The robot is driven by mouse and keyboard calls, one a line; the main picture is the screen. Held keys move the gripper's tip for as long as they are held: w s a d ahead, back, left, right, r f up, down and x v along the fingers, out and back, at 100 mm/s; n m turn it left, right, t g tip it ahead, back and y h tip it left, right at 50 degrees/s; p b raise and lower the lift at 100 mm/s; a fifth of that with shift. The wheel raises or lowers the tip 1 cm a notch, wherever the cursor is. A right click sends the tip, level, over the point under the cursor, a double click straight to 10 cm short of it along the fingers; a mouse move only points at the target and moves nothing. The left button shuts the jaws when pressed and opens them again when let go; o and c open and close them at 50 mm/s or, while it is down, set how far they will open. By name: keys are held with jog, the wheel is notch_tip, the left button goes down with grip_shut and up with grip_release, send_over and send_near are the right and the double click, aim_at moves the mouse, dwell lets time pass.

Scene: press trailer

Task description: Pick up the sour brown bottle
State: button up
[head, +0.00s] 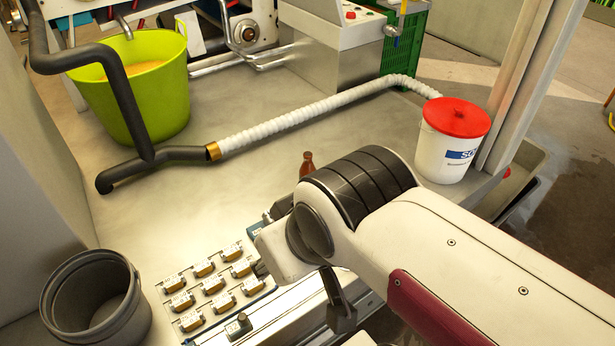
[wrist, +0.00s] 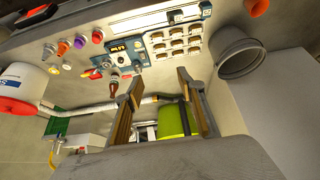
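The brown bottle (head: 307,165) stands upright on the grey floor surface in the head view, just behind my arm, which hides its lower part. A small dark reddish-brown shape that looks like this bottle (wrist: 114,86) shows in the wrist view, left of my fingers. My gripper (wrist: 160,80) is open, its two fingers wide apart with nothing between them. In the head view my arm's wrist hides most of the gripper. The gripper is apart from the bottle.
A grey bucket (head: 98,300), a green tub (head: 150,105), a white hose (head: 300,118) and a white bucket with red lid (head: 447,150) stand around.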

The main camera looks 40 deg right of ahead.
jog(key=w+d+t+h, duration=0.15)
jog(key=w+d, duration=0.35)
jog(key=w, duration=0.5)
jog(key=w+d+t+h, duration=0.15)
jog(key=w+d, duration=0.25)
jog(key=w, duration=0.6)
jog(key=m+t, duration=0.1)
jog(key=t, duration=0.5)
send_over(308, 160)
jog(key=s+a, duration=0.2)
jog(key=a, duration=0.4)
notch_tip(308, 160, down, 16)
jog(key=shift+m+t, duration=0.4)
jog(key=shift+t, duration=0.1)
jog(key=d+f, duration=0.1)
jog(key=f, duration=0.1)
jog(key=d+f, duration=0.2)
jog(key=f, duration=0.1)
jog(key=shift+s+f, duration=0.3)
jog(key=shift+m+t+h, duration=0.4)
jog(key=shift+t+h, duration=0.1)
jog(key=shift+t, duration=0.3)
jog(key=s+f, duration=0.1)
jog(key=s+d+f, duration=0.2)
jog(key=f, duration=0.1)
jog(key=shift+f, duration=0.1)
jog(key=shift+s+d+f, duration=0.1)
jog(key=shift+s+f, duration=0.3)
jog(key=shift+f, duration=0.05)
jog(key=shift+w, duration=0.1)
